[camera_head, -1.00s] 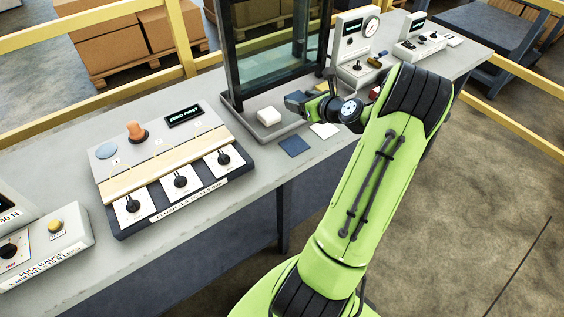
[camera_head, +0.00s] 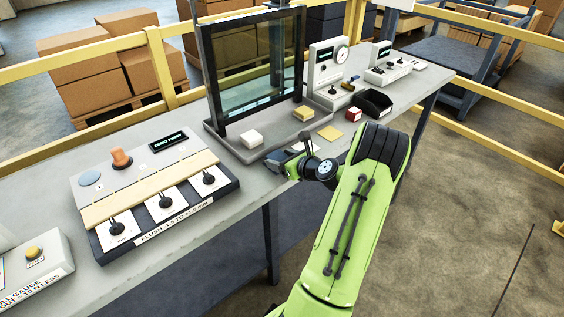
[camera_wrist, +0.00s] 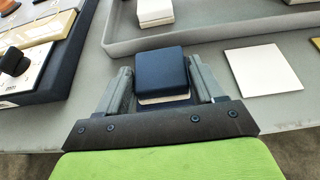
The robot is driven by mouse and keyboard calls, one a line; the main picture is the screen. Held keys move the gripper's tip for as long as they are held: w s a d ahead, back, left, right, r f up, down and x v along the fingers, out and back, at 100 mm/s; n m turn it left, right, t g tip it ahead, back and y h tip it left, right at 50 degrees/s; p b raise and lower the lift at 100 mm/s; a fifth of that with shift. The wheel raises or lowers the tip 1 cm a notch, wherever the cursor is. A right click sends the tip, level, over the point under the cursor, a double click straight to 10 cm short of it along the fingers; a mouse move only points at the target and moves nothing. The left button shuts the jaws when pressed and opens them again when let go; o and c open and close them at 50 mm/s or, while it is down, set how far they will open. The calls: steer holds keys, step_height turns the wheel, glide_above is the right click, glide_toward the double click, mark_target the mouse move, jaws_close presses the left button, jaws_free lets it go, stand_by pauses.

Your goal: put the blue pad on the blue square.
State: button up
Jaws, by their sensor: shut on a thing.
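The blue pad (camera_wrist: 158,70) has a dark blue top and a pale lower layer. My gripper (camera_wrist: 160,88) is shut on it, with one finger at each side, in the wrist view. In the head view my gripper (camera_head: 290,160) is at the front edge of the bench, in front of the grey tray. Dark blue shows just left of it there; I cannot tell pad from square. The blue square is not clearly seen and seems hidden under the pad and gripper. The gap below the pad cannot be judged.
A white square (camera_wrist: 262,70) lies right of the pad. The grey tray (camera_wrist: 200,34) holds a white pad (camera_head: 251,137) and a yellow pad (camera_head: 303,113). A yellow square (camera_head: 331,132), red block (camera_head: 353,115) and black bin (camera_head: 374,102) are farther right. The switch panel (camera_head: 150,185) stands left.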

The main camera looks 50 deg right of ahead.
steer(key=o, duration=1)
steer(key=shift+f, duration=0.1)
steer(key=shift+o, duration=0.2)
